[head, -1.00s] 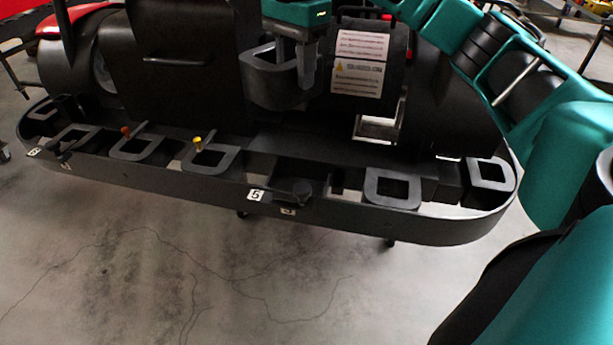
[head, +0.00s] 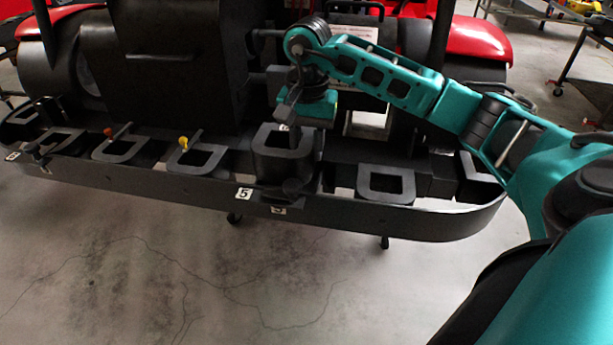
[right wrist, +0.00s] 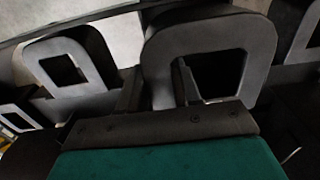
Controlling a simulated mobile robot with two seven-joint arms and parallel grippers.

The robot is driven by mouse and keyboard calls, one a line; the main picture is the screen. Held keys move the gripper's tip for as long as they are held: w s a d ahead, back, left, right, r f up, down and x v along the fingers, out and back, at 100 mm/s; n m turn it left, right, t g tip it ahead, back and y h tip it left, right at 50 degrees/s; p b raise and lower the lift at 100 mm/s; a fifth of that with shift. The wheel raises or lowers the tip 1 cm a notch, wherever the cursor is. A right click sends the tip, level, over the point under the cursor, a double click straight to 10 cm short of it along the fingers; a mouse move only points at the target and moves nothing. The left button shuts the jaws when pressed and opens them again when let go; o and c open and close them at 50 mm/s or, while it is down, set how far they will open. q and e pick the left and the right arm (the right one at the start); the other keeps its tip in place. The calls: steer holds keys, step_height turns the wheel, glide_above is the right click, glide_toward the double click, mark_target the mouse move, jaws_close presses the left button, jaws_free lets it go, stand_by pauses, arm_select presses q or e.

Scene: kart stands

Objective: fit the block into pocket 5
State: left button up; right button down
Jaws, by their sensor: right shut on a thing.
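The block (head: 283,167) is dark grey, D-shaped, with a square opening through it. My left gripper is not in view.
Similar blocks sit along the curved rail (head: 340,217), one to the right (head: 386,183) and several to the left. A yellow-topped pin (head: 184,141) and a red-topped pin (head: 109,132) stand at the left blocks. Dark machinery stands behind; the floor in front is clear.

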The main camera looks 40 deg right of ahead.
mark_target(307, 174)
steer(key=shift+f, duration=3.5)
steer(key=shift+f+b, duration=0.1)
steer(key=shift+b, duration=0.2)
steer(key=c, duration=0.8)
jaws_free()
steer(key=shift+r, duration=0.25)
step_height(307, 174, up, 12)
steer(key=shift+f+p, duration=0.15)
steer(key=shift+p, duration=0.35)
